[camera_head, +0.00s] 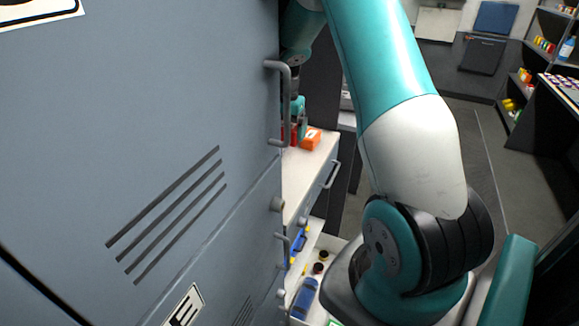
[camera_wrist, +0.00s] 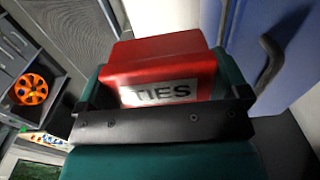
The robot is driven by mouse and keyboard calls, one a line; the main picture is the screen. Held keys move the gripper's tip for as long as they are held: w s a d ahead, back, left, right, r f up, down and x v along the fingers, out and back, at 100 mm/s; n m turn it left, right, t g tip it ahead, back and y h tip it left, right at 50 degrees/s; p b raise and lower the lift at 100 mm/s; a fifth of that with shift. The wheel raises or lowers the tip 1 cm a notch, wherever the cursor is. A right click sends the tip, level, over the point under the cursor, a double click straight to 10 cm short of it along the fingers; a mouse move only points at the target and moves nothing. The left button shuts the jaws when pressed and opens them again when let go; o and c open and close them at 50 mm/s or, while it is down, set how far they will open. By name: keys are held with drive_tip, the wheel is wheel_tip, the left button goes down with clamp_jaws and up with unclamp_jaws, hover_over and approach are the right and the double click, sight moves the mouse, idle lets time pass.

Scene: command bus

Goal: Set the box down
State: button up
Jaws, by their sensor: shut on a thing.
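A red box (camera_wrist: 158,65) with a white label reading "TIES" sits between the jaws of my gripper (camera_wrist: 160,95) in the wrist view. My gripper is shut on it. In the head view my gripper (camera_head: 297,112) is partly behind the edge of the grey-blue locker, above the white counter (camera_head: 312,165). A bit of the red box (camera_head: 291,134) shows there at the counter's left side. I cannot tell whether the box touches the counter.
A large grey-blue locker (camera_head: 150,110) with handles fills the left of the head view. Below the counter an open drawer (camera_head: 318,262) holds several small items. Shelves (camera_head: 545,50) stand at the far right. An orange reel (camera_wrist: 33,89) is at the left in the wrist view.

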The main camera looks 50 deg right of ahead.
drive_tip(key=p, duration=0.5)
approach(285, 185)
wheel_tip(285, 185, down, 6)
drive_tip(key=shift+r, duration=0.25)
drive_tip(key=shift+f, duration=0.25)
drive_tip(key=shift+f+b, duration=0.25)
drive_tip(key=shift+b, duration=0.2)
drive_tip(key=o, duration=0.6)
drive_tip(key=shift+r, duration=0.1)
wheel_tip(285, 185, up, 12)
drive_tip(key=b, duration=0.4)
drive_tip(key=shift+r, duration=0.15)
